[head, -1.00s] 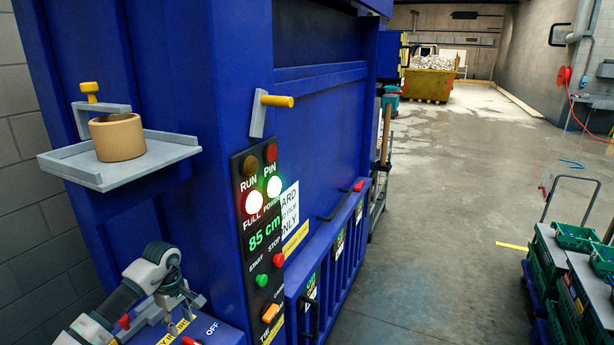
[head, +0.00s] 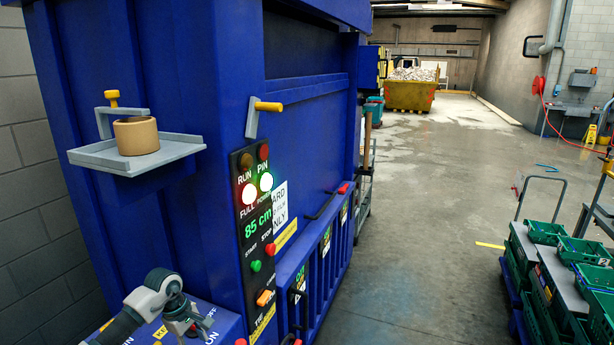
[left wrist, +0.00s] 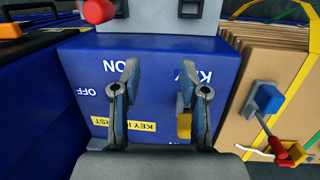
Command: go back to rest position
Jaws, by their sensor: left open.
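My left gripper (head: 196,327) is at the lower left of the head view, beside the blue baler (head: 180,60). It is open and empty in the left wrist view (left wrist: 158,95), with its two fingers apart. Past the fingers is a blue box (left wrist: 90,65) with the words ON, OFF and KEY and a yellow label (left wrist: 135,124). A yellow piece (left wrist: 184,127) shows just by the right finger; whether they touch I cannot tell. My right gripper is in neither view.
A grey shelf (head: 95,156) on the baler holds a tan ring (head: 137,137). The control panel (head: 253,215) reads 85 cm. Stacked cardboard (left wrist: 262,60) and a red-handled lever (left wrist: 277,147) are at right in the wrist view. Green crates (head: 545,233) stand at right; the floor between is clear.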

